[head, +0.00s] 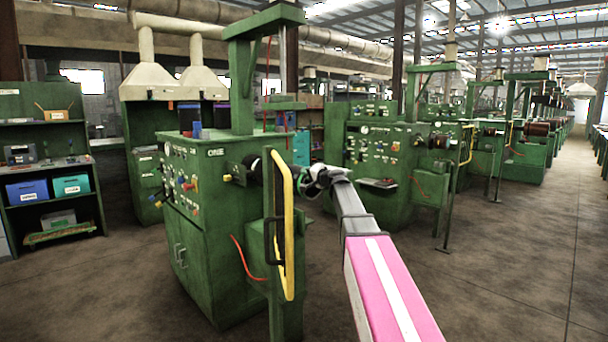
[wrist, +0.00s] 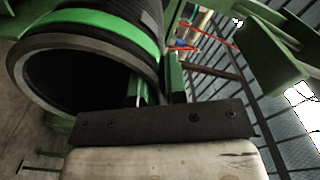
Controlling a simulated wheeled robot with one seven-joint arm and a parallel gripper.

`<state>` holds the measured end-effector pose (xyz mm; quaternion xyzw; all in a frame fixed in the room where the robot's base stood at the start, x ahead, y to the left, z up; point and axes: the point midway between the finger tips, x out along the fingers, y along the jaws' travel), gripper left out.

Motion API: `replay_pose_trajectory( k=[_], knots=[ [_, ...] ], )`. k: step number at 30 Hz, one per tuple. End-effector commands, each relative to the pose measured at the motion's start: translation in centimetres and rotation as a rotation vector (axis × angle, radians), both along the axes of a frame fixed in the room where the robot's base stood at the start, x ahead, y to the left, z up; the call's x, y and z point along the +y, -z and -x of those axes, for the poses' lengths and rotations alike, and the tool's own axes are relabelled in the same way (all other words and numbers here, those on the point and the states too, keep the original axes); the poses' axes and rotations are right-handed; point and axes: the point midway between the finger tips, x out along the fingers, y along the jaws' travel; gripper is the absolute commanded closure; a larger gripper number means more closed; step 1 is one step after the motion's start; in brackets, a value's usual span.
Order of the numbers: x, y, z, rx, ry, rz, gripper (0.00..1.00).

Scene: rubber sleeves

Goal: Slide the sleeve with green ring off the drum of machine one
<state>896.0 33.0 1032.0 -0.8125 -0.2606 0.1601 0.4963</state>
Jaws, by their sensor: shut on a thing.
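Machine one (head: 205,200) is the green cabinet marked ONE in the head view. Its dark drum (head: 254,168) sticks out to the right, partly behind the yellow guard bar. The sleeve with green ring (wrist: 110,30) fills the upper left of the wrist view: black rubber, a bright green band near its open end, a dark hollow inside. My gripper (head: 318,180) is to the right of the guard bar, small in the head view. In the wrist view my gripper (wrist: 155,88) is shut at the sleeve's edge.
The yellow guard bar (head: 285,225) stands upright close left of my gripper. A second green machine (head: 375,155) stands behind to the right. A shelf (head: 50,165) with blue and teal bins is at far left. The floor (head: 510,260) at right is clear.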

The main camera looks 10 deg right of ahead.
Motion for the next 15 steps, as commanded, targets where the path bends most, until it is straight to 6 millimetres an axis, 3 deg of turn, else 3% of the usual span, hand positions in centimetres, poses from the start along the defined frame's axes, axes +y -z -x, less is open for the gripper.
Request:
replay_pose_trajectory(
  k=[15],
  knots=[
    [-1.9, -0.1, 2.7, -0.002, 0.001, -0.002, 1.0]
  ],
)
